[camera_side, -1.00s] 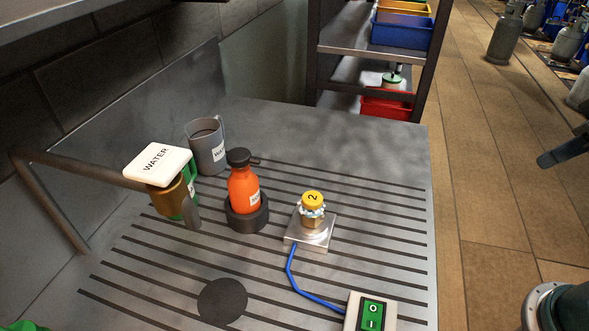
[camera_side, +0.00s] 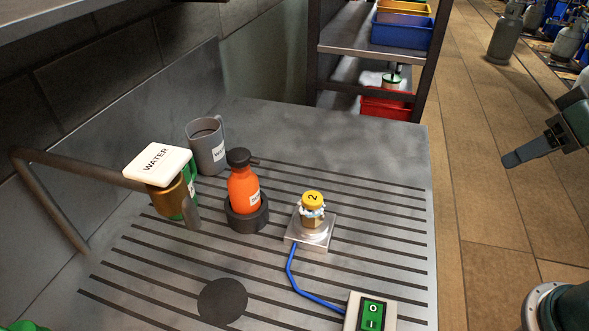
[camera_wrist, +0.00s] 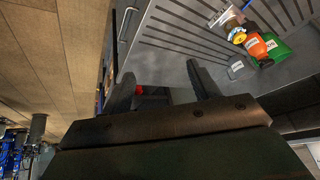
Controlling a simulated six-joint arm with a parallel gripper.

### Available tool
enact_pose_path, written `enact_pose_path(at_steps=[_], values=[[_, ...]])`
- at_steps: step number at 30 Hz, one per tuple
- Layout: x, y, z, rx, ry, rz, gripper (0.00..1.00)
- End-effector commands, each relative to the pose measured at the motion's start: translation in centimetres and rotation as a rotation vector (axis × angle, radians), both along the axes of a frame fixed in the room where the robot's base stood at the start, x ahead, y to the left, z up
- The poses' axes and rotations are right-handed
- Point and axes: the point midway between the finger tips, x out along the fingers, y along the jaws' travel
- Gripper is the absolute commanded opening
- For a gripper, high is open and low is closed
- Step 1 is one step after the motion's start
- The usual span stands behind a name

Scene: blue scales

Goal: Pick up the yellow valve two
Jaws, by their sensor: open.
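The yellow valve two (camera_side: 312,198), a round yellow cap marked "2" on a brass fitting, stands upright on a square metal block (camera_side: 310,240) right of the orange bottle. It also shows small near the upper right of the wrist view (camera_wrist: 238,37). My gripper (camera_side: 512,159) is at the right of the side view, beyond the counter's right edge and well apart from the valve. In the wrist view its two fingers (camera_wrist: 160,82) are spread, with nothing held between them.
An orange bottle (camera_side: 243,190) in a dark holder stands left of the valve, with a grey mug (camera_side: 207,152) behind. A blue cable (camera_side: 291,277) runs to a green switch (camera_side: 371,314). The counter's back right is clear.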

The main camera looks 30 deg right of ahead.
Motion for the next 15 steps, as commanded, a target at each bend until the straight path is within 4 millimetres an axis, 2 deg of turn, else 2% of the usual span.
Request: enact_pose_path(at_steps=[9,15], values=[[5.8,4.1,-2.5,0.273,-0.004,-0.194,0.60],[8.9,7.2,-4.3,0.490,0.028,-0.346,0.60]])
